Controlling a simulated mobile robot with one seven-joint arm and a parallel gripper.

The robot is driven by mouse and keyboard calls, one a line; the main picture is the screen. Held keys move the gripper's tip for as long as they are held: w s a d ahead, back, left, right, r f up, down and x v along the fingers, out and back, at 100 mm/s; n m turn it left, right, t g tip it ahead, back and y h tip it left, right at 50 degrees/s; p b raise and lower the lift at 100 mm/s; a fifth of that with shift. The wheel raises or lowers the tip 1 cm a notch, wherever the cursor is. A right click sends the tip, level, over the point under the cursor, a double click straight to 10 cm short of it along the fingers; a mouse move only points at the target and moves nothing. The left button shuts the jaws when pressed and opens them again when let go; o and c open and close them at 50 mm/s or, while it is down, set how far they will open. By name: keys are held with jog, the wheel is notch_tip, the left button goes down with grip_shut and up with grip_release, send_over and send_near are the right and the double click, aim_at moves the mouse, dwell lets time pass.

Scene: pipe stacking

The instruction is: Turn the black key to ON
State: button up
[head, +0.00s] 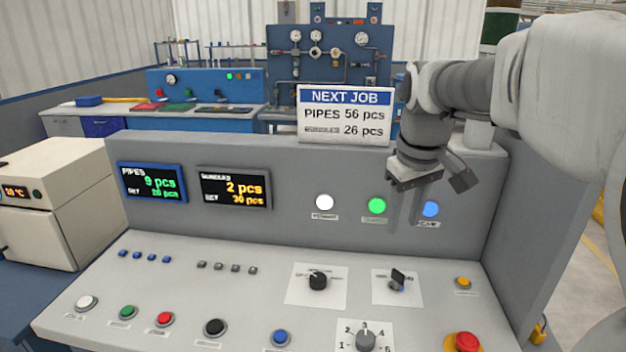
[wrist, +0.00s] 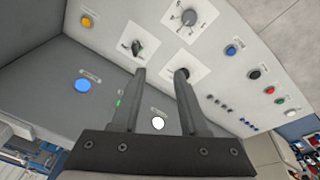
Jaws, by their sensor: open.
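The black key (head: 398,276) stands in a switch on a white label plate, on the right part of the sloped console panel. It also shows in the wrist view (wrist: 138,46), just beyond the left fingertip. Its label is too small to read. My gripper (head: 403,222) is open and empty, in front of the upright panel and above the key, apart from it. In the wrist view my gripper (wrist: 161,71) has its two fingers spread, with the key near the left one.
A black rotary knob (head: 318,280) sits left of the key, partly behind the right finger in the wrist view. A numbered grey dial (head: 366,341) is in front. A yellow button (head: 463,283) and red emergency button (head: 467,342) are to the right. A NEXT JOB sign (head: 344,115) stands behind.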

jog(key=w+d+f+n+g, duration=0.1)
jog(key=w+d+f, duration=0.2)
jog(key=w, duration=0.4)
jog(key=n+g, duration=0.2)
send_over(399, 272)
notch_tip(399, 272, down, 6)
jog(key=f, duration=0.1)
notch_tip(399, 272, down, 16)
jog(key=shift+r+b, duration=0.1)
jog(key=shift+b, duration=0.85)
grip_shut()
